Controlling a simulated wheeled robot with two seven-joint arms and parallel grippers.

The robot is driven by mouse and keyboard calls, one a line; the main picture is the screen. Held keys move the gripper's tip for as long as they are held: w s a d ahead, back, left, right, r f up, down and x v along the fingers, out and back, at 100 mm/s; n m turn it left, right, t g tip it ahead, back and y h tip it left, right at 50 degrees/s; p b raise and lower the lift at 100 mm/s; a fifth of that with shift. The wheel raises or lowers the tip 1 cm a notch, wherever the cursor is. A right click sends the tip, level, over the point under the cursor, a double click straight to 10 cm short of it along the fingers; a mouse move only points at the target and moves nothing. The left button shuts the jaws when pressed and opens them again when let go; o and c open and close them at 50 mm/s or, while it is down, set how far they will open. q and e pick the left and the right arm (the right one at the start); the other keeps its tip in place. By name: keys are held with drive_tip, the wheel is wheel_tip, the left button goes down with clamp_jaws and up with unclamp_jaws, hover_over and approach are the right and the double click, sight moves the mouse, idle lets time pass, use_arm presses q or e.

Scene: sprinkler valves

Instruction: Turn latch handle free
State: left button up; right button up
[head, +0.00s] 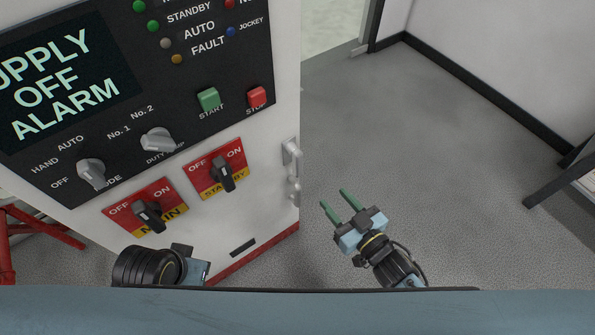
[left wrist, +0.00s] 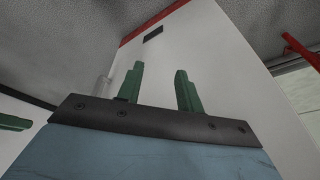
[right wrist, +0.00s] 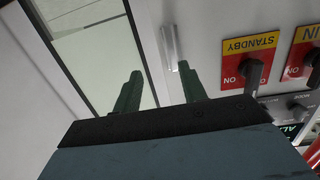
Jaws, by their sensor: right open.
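The latch handle (head: 292,165) is a pale metal piece on the right edge of the white control cabinet's front; it also shows in the right wrist view (right wrist: 171,46). It looks upright along the edge. My right gripper (head: 333,198) has green fingers, is open and empty, and is apart from the handle, to its right and lower in the head view. In the right wrist view its fingers (right wrist: 157,82) point toward the handle's side. My left gripper (left wrist: 161,78) is open and empty before the cabinet's lower part; its fingers are hidden in the head view.
The cabinet (head: 220,235) carries a black panel with a screen, knobs, green and red buttons, and two red-yellow switches (head: 223,175). Red pipes (head: 35,228) stand at the left. Grey floor (head: 430,150) lies open at the right, with a dark-framed item (head: 560,180) at the edge.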

sight(300, 162)
drive_tip(key=shift+n+t+y, duration=0.3)
drive_tip(key=shift+n+y, duration=0.1)
drive_tip(key=shift+y, duration=0.3)
drive_tip(key=b+x, duration=0.1)
drive_tip(key=x, duration=0.2)
drive_tip(key=r+b+x, duration=0.1)
drive_tip(key=x, duration=0.3)
drive_tip(key=a+r+b+x, duration=0.1)
drive_tip(key=b+x, duration=0.1)
drive_tip(key=x, duration=0.2)
drive_tip(key=shift+s, duration=0.4)
drive_tip(key=b+x, duration=0.1)
drive_tip(key=x, duration=0.2)
use_arm(q)
drive_tip(key=w+d+r+t+h, duration=0.2)
drive_tip(key=w+d+r+t, duration=0.3)
drive_tip(key=w+r+t, duration=0.3)
drive_tip(key=shift+w+d+r+m+t+h, duration=0.3)
drive_tip(key=shift+w+r, duration=0.75)
drive_tip(key=shift+r, duration=1.05)
use_arm(e)
drive_tip(key=shift+w+a, duration=0.2)
drive_tip(key=shift+w, duration=0.05)
use_arm(q)
drive_tip(key=shift+a, duration=0.1)
use_arm(e)
clamp_jaws()
